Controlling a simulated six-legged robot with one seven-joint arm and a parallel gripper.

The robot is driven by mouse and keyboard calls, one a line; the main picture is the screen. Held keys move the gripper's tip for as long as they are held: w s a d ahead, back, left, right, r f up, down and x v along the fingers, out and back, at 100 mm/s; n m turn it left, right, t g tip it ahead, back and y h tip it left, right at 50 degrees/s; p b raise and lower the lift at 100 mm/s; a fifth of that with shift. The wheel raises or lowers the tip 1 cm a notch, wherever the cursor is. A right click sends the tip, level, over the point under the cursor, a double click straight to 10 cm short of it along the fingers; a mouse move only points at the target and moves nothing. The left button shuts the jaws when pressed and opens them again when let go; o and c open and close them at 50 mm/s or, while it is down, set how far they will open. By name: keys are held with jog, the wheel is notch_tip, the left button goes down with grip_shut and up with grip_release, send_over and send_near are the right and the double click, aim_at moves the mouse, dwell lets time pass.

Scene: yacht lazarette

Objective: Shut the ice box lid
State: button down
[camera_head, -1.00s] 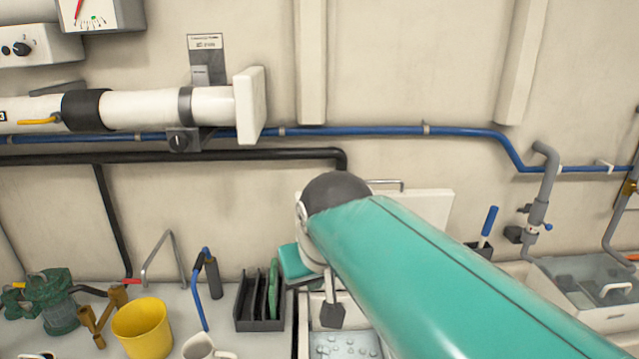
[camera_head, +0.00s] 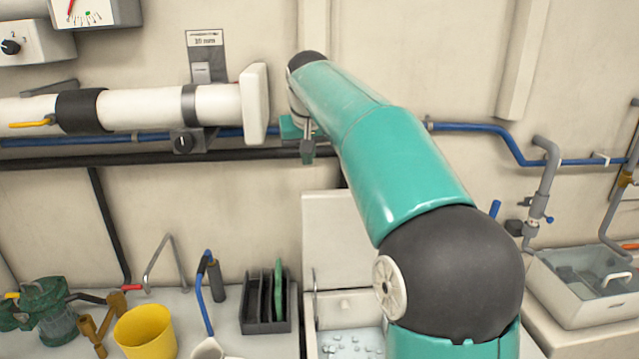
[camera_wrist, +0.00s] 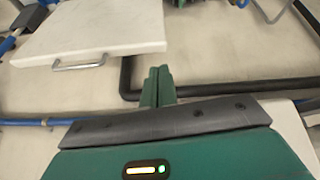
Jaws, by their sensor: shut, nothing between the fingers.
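The ice box (camera_head: 312,335) is a white bin at the bottom centre of the head view, with ice cubes showing inside. Its white lid (camera_head: 335,235) stands open and upright behind it, against the wall; my arm hides its right part. In the wrist view the lid (camera_wrist: 100,25) is at the upper left, with its metal bar handle (camera_wrist: 80,64) on the edge nearest the gripper. My gripper (camera_head: 307,155) is shut and empty. It is above the lid's top edge in the head view. The shut fingers (camera_wrist: 157,85) point into the wrist view, apart from the lid.
A white capped pipe (camera_head: 215,105) is close left of my gripper. Blue and black pipes (camera_head: 110,157) run along the wall. A sink (camera_head: 590,285) is at the right.

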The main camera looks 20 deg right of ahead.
jog(key=w+d+f+m, duration=0.2)
jog(key=w+d+f, duration=0.2)
jog(key=w+d, duration=0.55)
jog(key=w+a+x, duration=0.1)
jog(key=x, duration=1)
jog(key=shift+s+a+r, duration=0.1)
jog(key=shift+s+a, duration=0.1)
jog(key=shift+s, duration=0.45)
jog(key=shift+s+a+f, duration=0.1)
jog(key=shift+s+a, duration=0.1)
jog(key=shift+s, duration=0.5)
jog(key=shift+s+a+r, duration=0.1)
jog(key=shift+s+a, duration=0.1)
jog(key=shift+s, duration=0.45)
jog(key=shift+s, duration=0.1)
